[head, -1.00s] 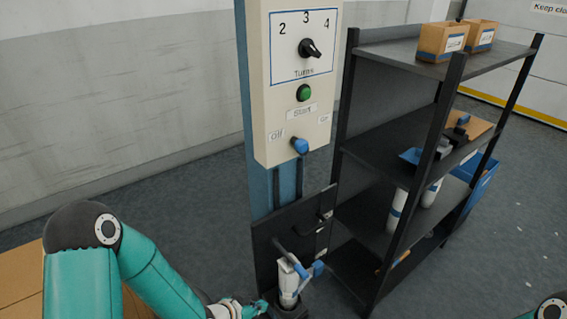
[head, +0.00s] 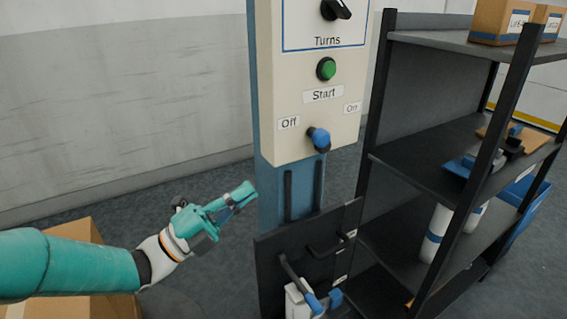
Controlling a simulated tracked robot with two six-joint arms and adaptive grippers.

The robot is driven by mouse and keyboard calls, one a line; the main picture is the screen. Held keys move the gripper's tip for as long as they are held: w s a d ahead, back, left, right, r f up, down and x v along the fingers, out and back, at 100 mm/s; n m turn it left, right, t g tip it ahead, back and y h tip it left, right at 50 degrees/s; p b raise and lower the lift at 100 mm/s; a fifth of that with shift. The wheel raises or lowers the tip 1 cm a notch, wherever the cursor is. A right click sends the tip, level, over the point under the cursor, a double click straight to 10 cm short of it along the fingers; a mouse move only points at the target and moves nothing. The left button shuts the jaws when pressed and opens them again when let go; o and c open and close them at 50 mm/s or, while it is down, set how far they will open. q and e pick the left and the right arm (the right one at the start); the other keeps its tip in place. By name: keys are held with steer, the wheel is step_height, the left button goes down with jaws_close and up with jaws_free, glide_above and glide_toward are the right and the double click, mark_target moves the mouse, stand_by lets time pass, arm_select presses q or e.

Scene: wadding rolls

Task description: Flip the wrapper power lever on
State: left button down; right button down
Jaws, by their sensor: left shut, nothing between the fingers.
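The wrapper power lever (head: 319,137) has a blue knob and sits low on the cream control panel (head: 300,75), below the green Start button (head: 326,69). The "Off" label (head: 289,123) is to its upper left and the "On" label (head: 352,107) to its upper right. I cannot tell clearly which label the lever points to. My left gripper (head: 246,194) is teal, shut and empty. It is in the air left of and below the lever, apart from it, with its tips toward the panel's post. My right gripper is not in view.
A dark shelf rack (head: 440,150) stands close on the right of the panel, with boxes and white rolls. Below the panel is a black plate (head: 310,250) with handles and a white, blue-ended device. A cardboard box (head: 85,235) is behind my left arm.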

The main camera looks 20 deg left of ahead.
mark_target(315, 142)
arm_select(q)
steer(key=p+x, duration=0.4)
steer(key=x, duration=0.8)
steer(key=shift+w+d+r+p, duration=0.1)
steer(key=shift+d+r+p, duration=0.1)
steer(key=shift+p, duration=0.15)
steer(key=shift+w+d+r, duration=0.15)
steer(key=shift+w+d, duration=0.15)
steer(key=shift+w, duration=0.25)
